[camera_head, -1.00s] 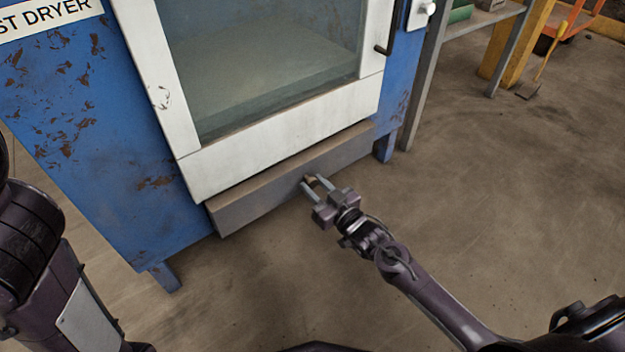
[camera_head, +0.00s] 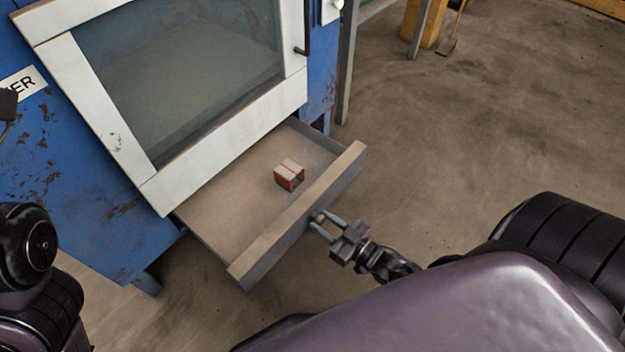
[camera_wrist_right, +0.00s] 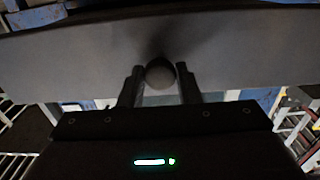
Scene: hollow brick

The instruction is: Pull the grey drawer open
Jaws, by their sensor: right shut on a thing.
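The grey drawer (camera_head: 300,220) under the blue dryer stands pulled out, its inside showing in the head view. A small red and white box-shaped thing (camera_head: 289,175) lies in it. My right gripper (camera_head: 323,224) is at the middle of the drawer front, shut on the round knob. In the right wrist view the knob (camera_wrist_right: 160,74) sits between the two fingers (camera_wrist_right: 160,84), against the grey drawer front (camera_wrist_right: 70,62). My left arm shows at the left edge of the head view; its gripper cannot be made out.
The blue dryer (camera_head: 75,165) with a white-framed glass door (camera_head: 215,140) stands above the drawer. A grey post (camera_head: 347,65) stands to its right. The concrete floor (camera_head: 450,130) right of the drawer is clear.

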